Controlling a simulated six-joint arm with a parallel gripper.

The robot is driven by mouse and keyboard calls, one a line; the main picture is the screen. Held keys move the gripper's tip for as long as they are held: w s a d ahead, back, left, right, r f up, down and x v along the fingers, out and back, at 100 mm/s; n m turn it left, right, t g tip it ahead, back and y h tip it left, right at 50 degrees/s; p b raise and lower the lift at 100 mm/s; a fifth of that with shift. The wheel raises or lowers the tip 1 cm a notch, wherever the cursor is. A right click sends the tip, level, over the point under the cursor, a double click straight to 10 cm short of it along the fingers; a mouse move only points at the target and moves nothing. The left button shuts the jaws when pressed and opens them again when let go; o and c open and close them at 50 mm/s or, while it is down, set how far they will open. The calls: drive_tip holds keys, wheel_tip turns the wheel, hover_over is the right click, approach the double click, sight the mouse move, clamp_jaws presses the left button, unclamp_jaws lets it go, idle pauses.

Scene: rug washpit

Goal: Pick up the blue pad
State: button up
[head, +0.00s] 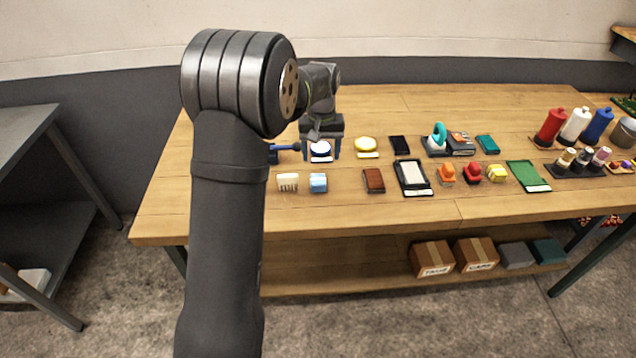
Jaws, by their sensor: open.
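A round, dark blue pad (320,146) with a pale lower part lies on the wooden table, with a small white label in front of it. My gripper (322,150) points down over this pad. Its two fingers are apart, one at the left and one at the right of the pad. I cannot tell whether they touch it. The gripper body hides the space just behind the pad. A light blue block (318,183) sits nearer the front edge, apart from the gripper.
A blue-handled tool (284,148) lies close left of the gripper. A white brush-like block (288,183) stands in front. Several bottles, such as a red one (551,128), stand far right. The table's back strip is clear.

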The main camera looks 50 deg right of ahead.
hover_over(318, 178)
drive_tip(key=f, duration=0.4)
drive_tip(key=shift+s+d+f, duration=0.15)
drive_tip(key=shift+d+f, duration=0.15)
drive_tip(key=shift+d, duration=0.1)
drive_tip(key=shift+a+f, duration=0.25)
drive_tip(key=shift+f, duration=1.1)
drive_tip(key=shift+a+f, duration=0.2)
drive_tip(key=shift+f, duration=1.1)
drive_tip(key=c, duration=1)
drive_tip(key=shift+c, duration=0.2)
drive_tip(key=shift+r, duration=0.15)
wheel_tip(318, 178, up, 4)
drive_tip(key=shift+r, duration=0.1)
drive_tip(key=s+r, duration=0.6)
drive_tip(key=s, duration=0.5)
drive_tip(key=shift+s+a+r, duration=0.15)
drive_tip(key=shift+s+r, duration=0.15)
